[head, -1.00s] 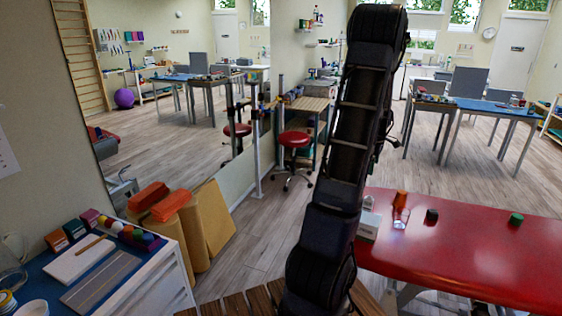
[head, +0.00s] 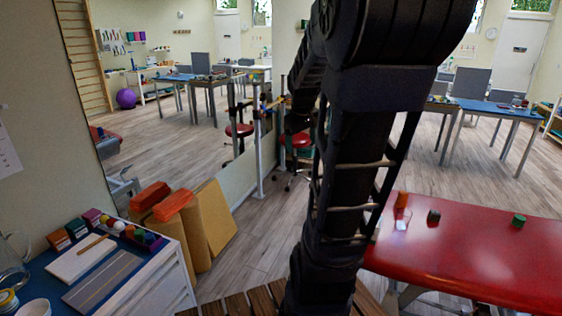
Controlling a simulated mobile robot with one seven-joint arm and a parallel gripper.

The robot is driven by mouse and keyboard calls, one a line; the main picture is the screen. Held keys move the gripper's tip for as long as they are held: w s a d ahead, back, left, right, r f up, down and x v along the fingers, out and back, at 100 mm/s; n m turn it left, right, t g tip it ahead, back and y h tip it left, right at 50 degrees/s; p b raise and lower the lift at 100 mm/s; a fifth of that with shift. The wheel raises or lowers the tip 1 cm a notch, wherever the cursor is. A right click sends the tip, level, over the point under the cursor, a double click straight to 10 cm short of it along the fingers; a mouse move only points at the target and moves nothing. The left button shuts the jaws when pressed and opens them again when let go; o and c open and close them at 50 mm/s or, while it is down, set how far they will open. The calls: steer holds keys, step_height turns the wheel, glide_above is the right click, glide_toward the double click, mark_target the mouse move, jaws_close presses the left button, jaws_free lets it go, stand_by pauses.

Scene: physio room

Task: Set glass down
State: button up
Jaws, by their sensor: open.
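A small clear glass (head: 401,221) stands on the red padded table (head: 470,255) at the right, near its left end. An orange cup-like object (head: 402,200) shows just behind it; I cannot tell whether they touch. My arm rises through the middle of the head view and bends over at the top. Its far part reaches away and down, left of the upright part, in front of the red stool. No gripper fingers can be made out, and nothing held is visible.
At left, a blue-topped cabinet (head: 120,285) carries boards, boxes and a glass jug (head: 12,265). A red stool (head: 297,140) stands behind my arm.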

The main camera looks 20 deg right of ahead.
steer(key=s+a+m+t+y, duration=0.1)
steer(key=s+a+m, duration=0.1)
steer(key=s+a, duration=1)
steer(key=shift+s+a+r+m+t, duration=0.15)
steer(key=shift+s+a+m+t, duration=0.15)
steer(key=shift+t, duration=0.1)
